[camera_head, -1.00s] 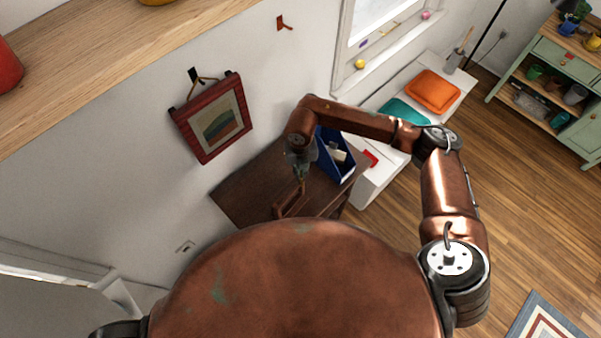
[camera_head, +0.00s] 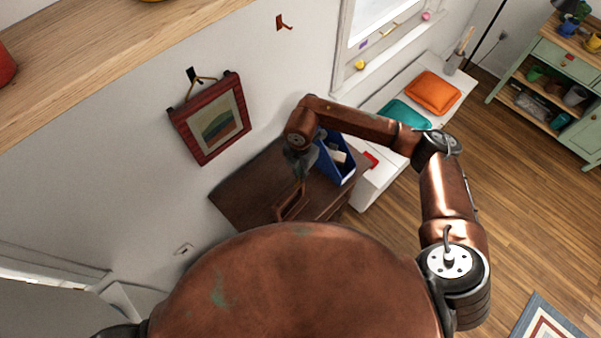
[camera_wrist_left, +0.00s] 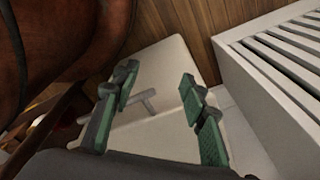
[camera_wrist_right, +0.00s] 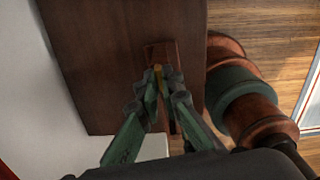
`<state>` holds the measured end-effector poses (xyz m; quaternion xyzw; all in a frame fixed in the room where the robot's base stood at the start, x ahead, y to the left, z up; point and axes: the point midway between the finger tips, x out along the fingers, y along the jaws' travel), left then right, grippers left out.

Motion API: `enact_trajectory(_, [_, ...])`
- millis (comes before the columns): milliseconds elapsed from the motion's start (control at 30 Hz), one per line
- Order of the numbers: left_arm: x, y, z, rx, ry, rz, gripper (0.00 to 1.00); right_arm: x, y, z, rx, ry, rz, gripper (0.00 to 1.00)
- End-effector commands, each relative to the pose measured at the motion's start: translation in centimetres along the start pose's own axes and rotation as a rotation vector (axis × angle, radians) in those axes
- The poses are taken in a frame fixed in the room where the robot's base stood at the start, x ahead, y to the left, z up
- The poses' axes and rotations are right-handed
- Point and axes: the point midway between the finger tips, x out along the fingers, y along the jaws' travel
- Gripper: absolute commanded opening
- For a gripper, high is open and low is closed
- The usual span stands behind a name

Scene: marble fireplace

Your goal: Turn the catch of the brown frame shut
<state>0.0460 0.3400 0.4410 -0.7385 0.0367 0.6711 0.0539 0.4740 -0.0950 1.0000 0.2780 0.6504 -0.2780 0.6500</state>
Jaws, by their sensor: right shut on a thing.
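The brown frame (camera_head: 291,205) lies on the dark wooden cabinet top, below my right gripper (camera_head: 300,172). In the right wrist view the frame (camera_wrist_right: 167,52) is seen from above, partly hidden by the fingers. A small brass-coloured catch (camera_wrist_right: 158,72) shows at the fingertips of my right gripper (camera_wrist_right: 158,88), which is shut on it. How far the catch is turned cannot be told. My left gripper (camera_wrist_left: 158,92) shows only in the left wrist view, with fingers spread and nothing between them, away from the frame.
The dark cabinet (camera_head: 240,190) stands against the wall, with a blue holder (camera_head: 335,160) close to my right gripper. A red-framed picture (camera_head: 210,118) hangs on the wall to the left. A white slatted unit (camera_wrist_left: 275,75) is at the right of the left wrist view.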

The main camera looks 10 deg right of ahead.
Motion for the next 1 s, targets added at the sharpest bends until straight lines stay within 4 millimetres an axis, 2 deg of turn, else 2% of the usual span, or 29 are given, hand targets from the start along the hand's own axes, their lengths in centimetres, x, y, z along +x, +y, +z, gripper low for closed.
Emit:
enact_trajectory(233, [-0.01,-0.02,-0.01,0.000,0.000,0.000,0.40,-0.05,0.03,-0.03,0.060,0.001,0.001,0.00])
enact_trajectory(700, [-0.01,-0.02,-0.02,0.000,0.000,0.000,0.40,-0.05,0.03,-0.01,0.071,0.000,0.001,0.00])
enact_trajectory(733, [-0.01,-0.01,-0.02,0.000,0.000,0.000,0.40,-0.05,0.03,-0.01,0.071,0.000,0.001,0.08])
enact_trajectory(1000, [0.00,-0.02,-0.03,0.000,0.000,0.000,0.40,-0.03,0.01,0.01,0.071,0.000,0.000,0.24])
